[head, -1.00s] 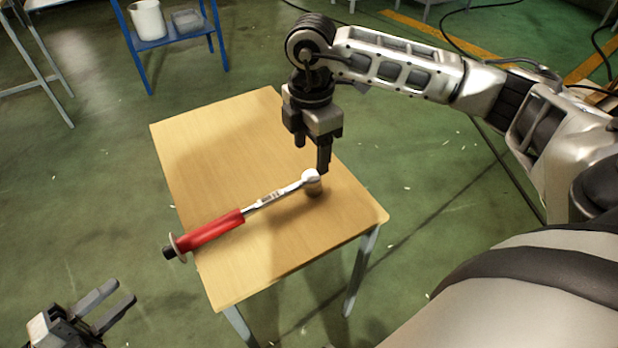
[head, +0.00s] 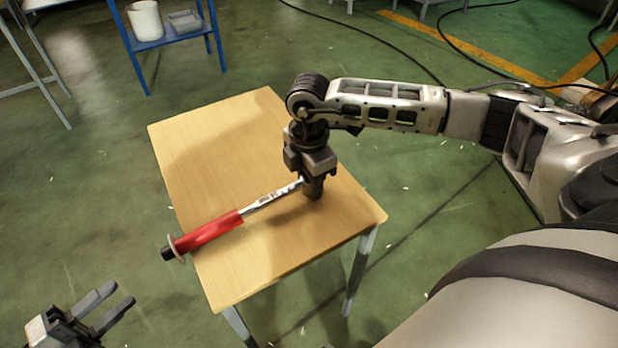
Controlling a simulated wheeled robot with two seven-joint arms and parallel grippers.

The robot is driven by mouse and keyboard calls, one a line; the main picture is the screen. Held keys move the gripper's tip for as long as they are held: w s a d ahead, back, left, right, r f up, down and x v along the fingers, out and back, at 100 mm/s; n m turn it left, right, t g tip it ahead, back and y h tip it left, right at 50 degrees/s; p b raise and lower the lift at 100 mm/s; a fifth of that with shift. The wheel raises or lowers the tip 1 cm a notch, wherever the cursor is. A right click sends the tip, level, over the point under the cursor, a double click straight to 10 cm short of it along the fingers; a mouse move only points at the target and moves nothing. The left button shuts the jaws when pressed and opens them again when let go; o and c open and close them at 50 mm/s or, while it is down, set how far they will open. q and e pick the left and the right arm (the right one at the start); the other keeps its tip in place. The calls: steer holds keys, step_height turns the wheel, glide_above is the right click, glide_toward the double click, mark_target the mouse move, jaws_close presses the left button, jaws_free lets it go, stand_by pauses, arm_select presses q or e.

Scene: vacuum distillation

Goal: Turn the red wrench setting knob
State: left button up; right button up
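The wrench lies across the wooden table (head: 200,140). It has a red handle (head: 209,230), a black end with a pale ring at the lower left, and a silver shaft (head: 268,199). The ring and black end reach past the table's left edge. The wrench's head (head: 314,190) is at the right end, mostly hidden by my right gripper (head: 316,180). That gripper points down over the head, with its fingers low beside it. I cannot tell whether they are closed on it. My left gripper (head: 119,294) is open and empty at the bottom left, away from the table.
A blue stand (head: 170,42) with a white pot (head: 146,20) and a clear container (head: 185,21) is at the top left. Cables lie on the green floor at the top right. The table top around the wrench is clear.

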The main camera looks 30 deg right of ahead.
jaws_close()
steer(key=shift+c, duration=1.4)
jaws_free()
jaws_close()
arm_select(q)
steer(key=shift+o, duration=0.8)
steer(key=m+g+y, duration=0.4)
steer(key=m+g, duration=0.2)
steer(key=m, duration=1.8)
glide_toward(169, 252)
steer(key=f+x, duration=0.1)
steer(key=x, duration=0.6)
steer(key=shift+w+m, duration=0.3)
steer(key=shift+w, duration=0.05)
